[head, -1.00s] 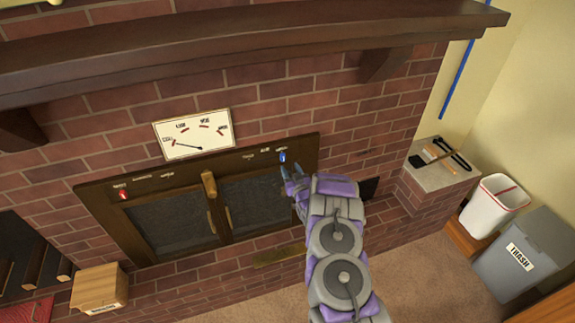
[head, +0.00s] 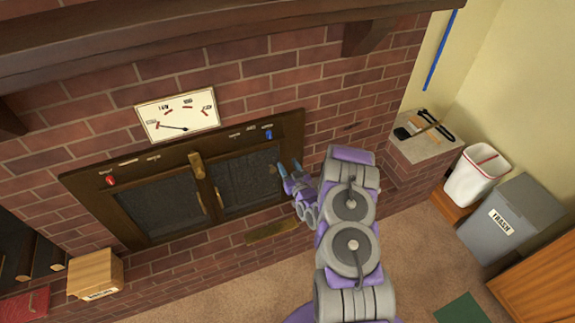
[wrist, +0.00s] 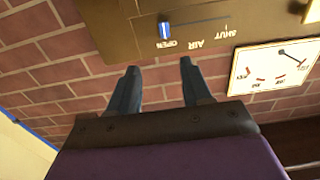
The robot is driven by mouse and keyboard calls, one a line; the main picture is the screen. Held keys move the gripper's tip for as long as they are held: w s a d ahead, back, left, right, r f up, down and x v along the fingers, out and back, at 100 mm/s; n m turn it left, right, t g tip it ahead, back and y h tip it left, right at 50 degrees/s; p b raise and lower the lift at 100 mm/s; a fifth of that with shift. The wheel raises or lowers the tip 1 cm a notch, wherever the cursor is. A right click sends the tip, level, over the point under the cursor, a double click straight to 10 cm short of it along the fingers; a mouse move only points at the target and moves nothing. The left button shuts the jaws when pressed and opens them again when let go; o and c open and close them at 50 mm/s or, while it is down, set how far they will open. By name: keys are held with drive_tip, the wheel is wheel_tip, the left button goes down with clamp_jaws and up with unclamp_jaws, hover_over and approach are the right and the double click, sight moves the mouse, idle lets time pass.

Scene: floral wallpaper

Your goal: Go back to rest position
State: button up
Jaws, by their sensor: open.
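My gripper (head: 289,169) is open and empty in front of the right part of the fireplace doors (head: 250,184). Its two blue fingers also show apart in the wrist view (wrist: 158,82), with nothing between them. A blue lever (head: 268,134) sits at the right end of the metal frame above the doors. In the wrist view the blue lever (wrist: 165,30) is by the "OPEN" label of the "AIR" marking, which appears upside down. The fingers are apart from the lever.
A white dial gauge (head: 178,115) is above the doors, and a red knob (head: 110,181) is at the frame's left. A wooden box (head: 95,275) stands lower left. A white bin (head: 477,175) and a grey trash bin (head: 511,218) stand right. Carpet (head: 410,270) is clear between.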

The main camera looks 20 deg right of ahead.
idle(0.3)
drive_tip(key=s+a+r+n+g+b, duration=0.1)
drive_tip(key=s+a+r+g+b, duration=0.1)
drive_tip(key=a+r+g, duration=0.3)
drive_tip(key=s+a+r+n+g+b, duration=0.1)
drive_tip(key=s+a+r+g, duration=0.25)
drive_tip(key=r, duration=0.35)
drive_tip(key=s+a+r+g+b, duration=0.1)
drive_tip(key=s+a+r+g, duration=0.1)
drive_tip(key=s, duration=1.2)
drive_tip(key=s+a+r+m+g+b, duration=0.1)
drive_tip(key=s+r+g, duration=0.4)
drive_tip(key=s, duration=1)
drive_tip(key=s+a+r+m+g+b, duration=0.1)
drive_tip(key=s+a+r+g, duration=0.2)
drive_tip(key=s, duration=1.1)
wheel_tip(320, 180, up, 2)
drive_tip(key=shift+s+a+r+g, duration=0.2)
drive_tip(key=shift+s+a+g, duration=0.1)
drive_tip(key=shift+g, duration=0.35)
